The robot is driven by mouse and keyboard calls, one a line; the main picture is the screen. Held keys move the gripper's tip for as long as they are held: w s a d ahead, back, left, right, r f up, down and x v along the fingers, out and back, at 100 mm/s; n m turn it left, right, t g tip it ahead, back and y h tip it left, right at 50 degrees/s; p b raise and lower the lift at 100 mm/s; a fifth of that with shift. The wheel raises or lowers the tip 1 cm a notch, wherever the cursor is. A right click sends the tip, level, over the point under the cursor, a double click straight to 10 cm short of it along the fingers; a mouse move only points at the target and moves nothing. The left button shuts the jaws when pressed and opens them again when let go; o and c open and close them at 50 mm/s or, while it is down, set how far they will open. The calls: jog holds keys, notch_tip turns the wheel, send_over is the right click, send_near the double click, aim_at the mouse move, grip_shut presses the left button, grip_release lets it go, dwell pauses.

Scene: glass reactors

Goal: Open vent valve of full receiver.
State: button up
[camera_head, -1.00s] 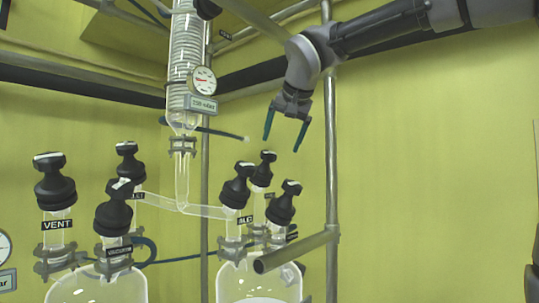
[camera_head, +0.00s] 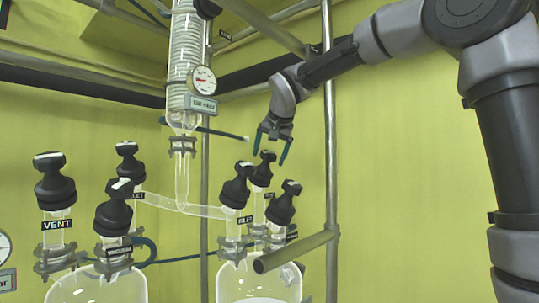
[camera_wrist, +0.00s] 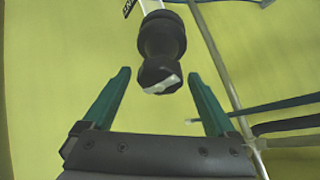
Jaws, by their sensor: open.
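The right glass vessel (camera_head: 232,284) shows a pale liquid surface at the picture's bottom edge. It carries three black-knobbed valves: a front-left one (camera_head: 237,187), a rear one (camera_head: 262,170) and a right one (camera_head: 281,205). The rear valve's label is mostly hidden. The left glass vessel (camera_head: 92,288) has a valve labelled VENT (camera_head: 55,184); its contents are out of view. My gripper (camera_head: 271,157) is open and empty, just above the rear valve. In the wrist view, a black knob (camera_wrist: 161,45) with a white-marked end lies beyond and between the open fingertips (camera_wrist: 159,76), apart from them.
A metal bar (camera_head: 296,250) crosses before the right vessel. A steel post (camera_head: 330,140) stands right of my gripper. A coiled glass condenser (camera_head: 186,60) with a pressure gauge (camera_head: 203,80) hangs to the left. The yellow wall area at right is clear apart from my arm.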

jog(key=c, duration=1.4)
jog(key=shift+n, duration=0.4)
jog(key=n+y, duration=0.2)
jog(key=n, duration=0.2)
jog(key=n+y, duration=0.1)
jog(key=n, duration=0.1)
jog(key=n+g+y, duration=0.1)
jog(key=n, duration=0.4)
jog(key=n+g+y, duration=0.1)
jog(key=n, duration=0.2)
jog(key=shift+a+g, duration=0.1)
jog(key=shift+g, duration=0.2)
jog(key=shift+s+n+g+y, duration=0.15)
jog(key=shift+n+g, duration=0.3)
jog(key=shift+n, duration=0.6)
jog(key=shift+w+n+g+y, duration=0.1)
jog(key=shift+n+g+y, duration=0.25)
jog(key=shift+n, duration=0.7)
jog(key=shift+f, duration=0.1)
